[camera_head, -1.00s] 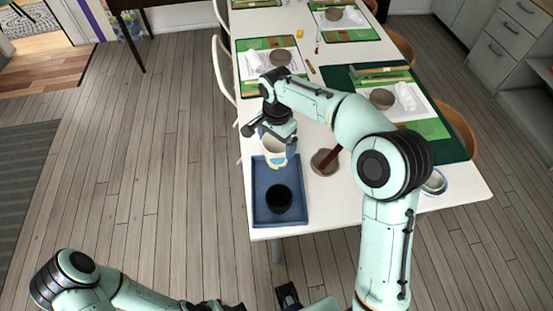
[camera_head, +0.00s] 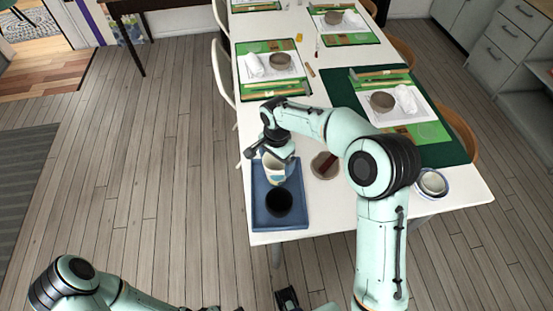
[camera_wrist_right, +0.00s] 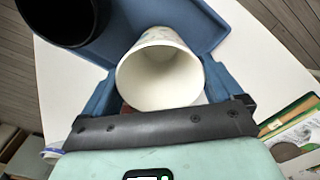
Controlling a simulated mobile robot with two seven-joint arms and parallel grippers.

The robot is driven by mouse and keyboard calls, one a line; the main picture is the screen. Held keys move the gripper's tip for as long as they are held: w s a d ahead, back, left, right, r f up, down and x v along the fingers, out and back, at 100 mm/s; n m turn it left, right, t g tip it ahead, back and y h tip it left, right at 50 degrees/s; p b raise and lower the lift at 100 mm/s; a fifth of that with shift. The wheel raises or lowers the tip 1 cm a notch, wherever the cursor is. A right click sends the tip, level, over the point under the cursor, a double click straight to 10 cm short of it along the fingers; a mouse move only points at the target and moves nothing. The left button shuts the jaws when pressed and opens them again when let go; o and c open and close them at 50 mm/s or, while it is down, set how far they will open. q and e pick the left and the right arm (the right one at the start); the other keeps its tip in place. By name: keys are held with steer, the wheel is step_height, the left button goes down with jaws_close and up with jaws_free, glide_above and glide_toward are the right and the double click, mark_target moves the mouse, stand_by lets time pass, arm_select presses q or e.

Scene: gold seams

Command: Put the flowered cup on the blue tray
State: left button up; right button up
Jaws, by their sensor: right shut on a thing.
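The flowered cup (camera_head: 274,171), pale with blue and yellow marks, is held by my right gripper (camera_head: 273,155) at the far part of the blue tray (camera_head: 256,214). In the right wrist view the cup's white open mouth (camera_wrist_right: 160,78) faces the camera, between the fingers of the gripper (camera_wrist_right: 162,100). The tray (camera_wrist_right: 205,25) shows behind it. I cannot tell whether the cup's base touches the tray. My left arm comes in at the lower left; its gripper is too cut off at the bottom edge to judge.
A black cup (camera_head: 279,201) stands in the near part of the tray, close to the held cup. A brownish round dish (camera_head: 325,166) is right of the tray, and a white bowl with a blue rim (camera_head: 432,183) is near the table's right edge. Green place mats lie farther back.

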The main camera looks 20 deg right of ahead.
steer(key=o, duration=1.2)
step_height(320, 180, up, 12)
steer(key=p, duration=0.1)
steer(key=shift+r+p, duration=0.2)
steer(key=shift+p, duration=0.15)
steer(key=shift+f, duration=0.1)
